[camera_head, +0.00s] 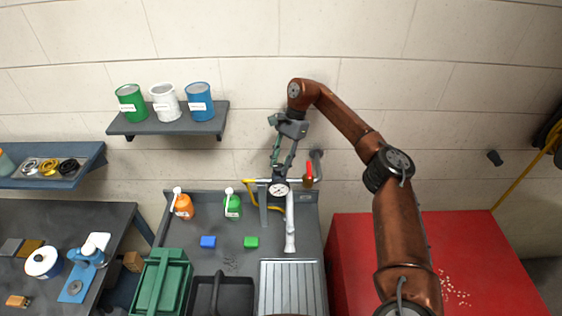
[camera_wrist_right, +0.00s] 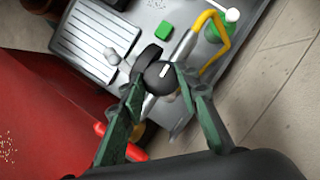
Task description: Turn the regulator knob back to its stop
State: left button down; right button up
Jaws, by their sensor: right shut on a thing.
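The regulator knob (camera_wrist_right: 160,76) is round and black with a white mark on its top, seen in the right wrist view. My right gripper (camera_wrist_right: 161,82) is shut on it, with one green finger on each side. A white-faced gauge (camera_head: 278,190) sits just below the fingertips, on the pipework. My left gripper is not in view.
A yellow pipe (camera_wrist_right: 218,35) and a red handle (camera_head: 309,169) are close to the regulator. The grey sink bench (camera_head: 240,260) below holds an orange bottle (camera_head: 183,207), a green bottle (camera_head: 233,206) and two small blocks. A red cabinet (camera_head: 350,250) stands to the right.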

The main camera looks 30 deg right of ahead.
aim_at(279, 165)
jog(key=n+g+p, duration=0.1)
jog(key=n, duration=0.2)
jog(key=shift+w+a+r+h, duration=0.1)
jog(key=shift+r+h, duration=0.05)
jog(key=shift+h, duration=0.25)
jog(key=shift+n+g+h+p, duration=0.3)
jog(key=shift+n+g+p, duration=0.25)
jog(key=shift+n, duration=0.85)
jog(key=shift+f, duration=0.2)
jog(key=o, duration=1.2)
jog(key=shift+c, duration=0.2)
jog(key=shift+r, duration=0.15)
notch_tip(279, 165, up, 10)
